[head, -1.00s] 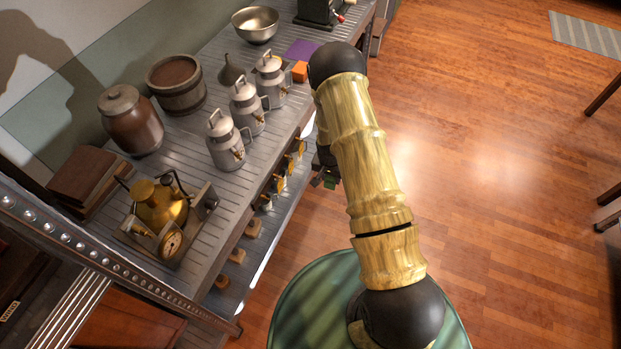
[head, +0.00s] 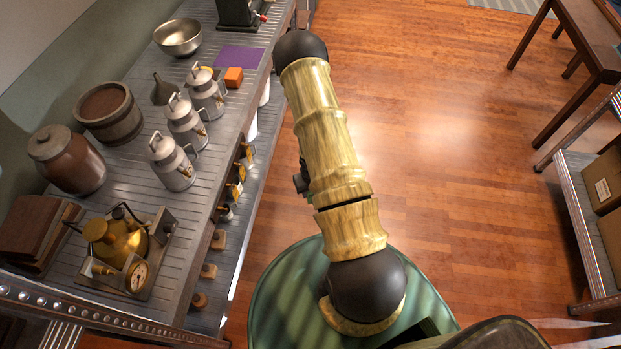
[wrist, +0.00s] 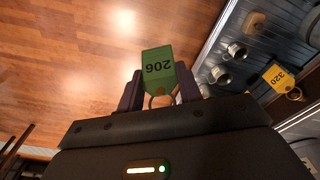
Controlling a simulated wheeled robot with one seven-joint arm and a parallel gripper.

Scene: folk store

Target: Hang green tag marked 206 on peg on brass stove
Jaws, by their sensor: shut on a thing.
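In the wrist view, my gripper (wrist: 158,92) is shut on a green tag (wrist: 157,66) marked 206, which reads upside down there. The tag has a ring at its end between the fingers. In the head view, my arm hides the tag and most of the gripper; only a dark bit shows left of the arm. The brass stove (head: 118,240) stands on the near left of the metal counter, in a tray with a round gauge. I cannot clearly make out which part of it is the peg. The gripper is apart from the stove, to its right beyond the counter edge.
Three metal cans (head: 186,122), a brown jar (head: 66,160) and a barrel (head: 110,114) stand on the counter (head: 125,188). Yellow tags, one marked 320 (wrist: 278,76), hang along the counter's front. A shelf with boxes (head: 603,185) is at right. Floor between is clear.

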